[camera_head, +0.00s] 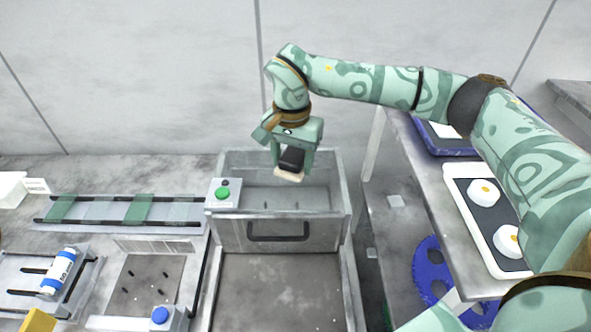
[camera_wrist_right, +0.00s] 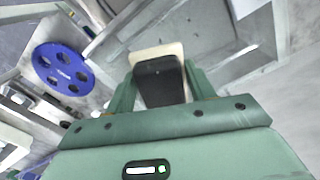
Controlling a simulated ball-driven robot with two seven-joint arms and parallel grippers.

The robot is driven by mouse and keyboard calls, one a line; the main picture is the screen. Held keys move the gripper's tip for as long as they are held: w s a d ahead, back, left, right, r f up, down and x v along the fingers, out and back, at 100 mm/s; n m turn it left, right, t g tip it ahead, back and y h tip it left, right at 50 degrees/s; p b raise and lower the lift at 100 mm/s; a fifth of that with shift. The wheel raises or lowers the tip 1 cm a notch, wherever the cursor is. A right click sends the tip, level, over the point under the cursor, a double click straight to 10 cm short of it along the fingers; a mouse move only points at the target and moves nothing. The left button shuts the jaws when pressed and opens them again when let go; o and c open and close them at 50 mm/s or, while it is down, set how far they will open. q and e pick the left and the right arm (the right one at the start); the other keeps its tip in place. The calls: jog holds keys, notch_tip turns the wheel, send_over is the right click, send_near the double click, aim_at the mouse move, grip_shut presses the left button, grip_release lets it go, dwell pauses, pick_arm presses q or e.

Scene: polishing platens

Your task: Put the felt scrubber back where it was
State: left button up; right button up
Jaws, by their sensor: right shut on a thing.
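The felt scrubber (camera_head: 290,175) has a black grip block and a pale felt pad below it. My right gripper (camera_head: 292,160) is shut on the black block and holds the scrubber over the open grey box (camera_head: 338,190) in the head view. In the right wrist view the scrubber (camera_wrist_right: 158,80) sits between the two green fingers, the pale pad beyond the black block. Whether the pad touches anything inside the box cannot be told. My left gripper does not show.
A green button box (camera_head: 223,194) stands at the box's left corner. A white tray with round pale pieces (camera_head: 455,180) lies on the right shelf, above a blue holed disc (camera_head: 428,270). The grey surface before the box (camera_head: 280,290) is clear.

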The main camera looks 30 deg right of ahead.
jog(key=shift+w+d+f, duration=0.15)
jog(key=shift+d+f, duration=0.25)
jog(key=shift+f, duration=0.1)
jog(key=shift+d+f, duration=0.1)
jog(key=shift+d, duration=0.15)
jog(key=f, duration=0.3)
jog(key=shift+w+d+f, duration=0.2)
jog(key=shift+w+d, duration=0.05)
jog(key=shift+w, duration=0.05)
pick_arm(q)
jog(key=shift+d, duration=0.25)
pick_arm(e)
jog(key=shift+d+f, duration=0.1)
jog(key=shift+f, duration=0.25)
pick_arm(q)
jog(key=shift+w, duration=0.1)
pick_arm(e)
jog(key=shift+f, duration=0.1)
jog(key=o, duration=1)
jog(key=shift+c, duration=0.2)
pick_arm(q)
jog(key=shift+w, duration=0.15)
